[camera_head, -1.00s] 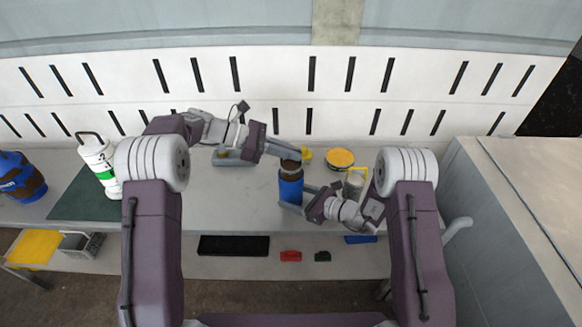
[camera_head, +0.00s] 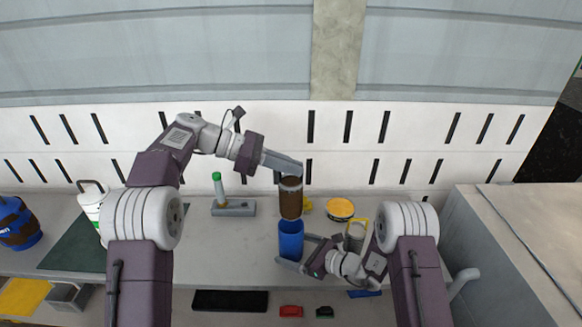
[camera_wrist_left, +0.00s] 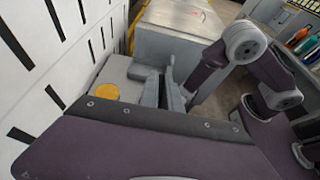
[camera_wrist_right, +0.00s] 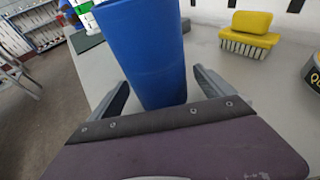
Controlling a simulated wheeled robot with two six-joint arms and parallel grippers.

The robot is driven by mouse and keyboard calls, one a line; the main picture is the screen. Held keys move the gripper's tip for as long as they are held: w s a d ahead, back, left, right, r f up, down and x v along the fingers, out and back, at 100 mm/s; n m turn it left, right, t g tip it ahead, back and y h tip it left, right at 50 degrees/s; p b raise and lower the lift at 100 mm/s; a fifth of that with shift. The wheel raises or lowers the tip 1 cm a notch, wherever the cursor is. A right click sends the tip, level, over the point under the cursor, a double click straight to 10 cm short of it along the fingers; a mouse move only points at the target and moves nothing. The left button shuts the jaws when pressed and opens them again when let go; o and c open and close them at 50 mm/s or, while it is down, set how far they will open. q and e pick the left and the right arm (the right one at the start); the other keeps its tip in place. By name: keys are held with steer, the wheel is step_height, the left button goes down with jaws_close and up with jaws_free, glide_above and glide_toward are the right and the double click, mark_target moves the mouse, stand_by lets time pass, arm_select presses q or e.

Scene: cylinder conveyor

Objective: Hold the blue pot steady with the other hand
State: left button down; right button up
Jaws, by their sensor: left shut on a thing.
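The blue pot (camera_head: 291,240) stands upright on the table, and its open top faces up. It also shows large in the right wrist view (camera_wrist_right: 150,55). My left gripper (camera_head: 289,170) is shut on a brown cylinder (camera_head: 291,198) and holds it upright just above the pot's mouth. In the left wrist view the cylinder is hidden behind the gripper body. My right gripper (camera_head: 301,252) is low at the pot, with one finger on each side of it. In the right wrist view its fingers (camera_wrist_right: 160,85) are spread, with a narrow gap beside the pot.
A yellow-topped round tin (camera_head: 340,208) stands behind right of the pot. A yellow-handled container (camera_head: 356,234) is near my right wrist. A grey block with a green-topped piece (camera_head: 233,208) lies left. A white canister (camera_head: 92,204) and a blue-brown drum (camera_head: 18,224) stand far left.

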arm_select(q)
steer(key=shift+r, duration=0.1)
arm_select(e)
steer(key=v, duration=1.2)
steer(key=shift+r, duration=0.1)
arm_select(q)
step_height(320, 180, up, 5)
steer(key=p, duration=0.6)
steer(key=shift+p, duration=0.35)
arm_select(e)
step_height(320, 180, up, 6)
steer(key=shift+r, duration=0.2)
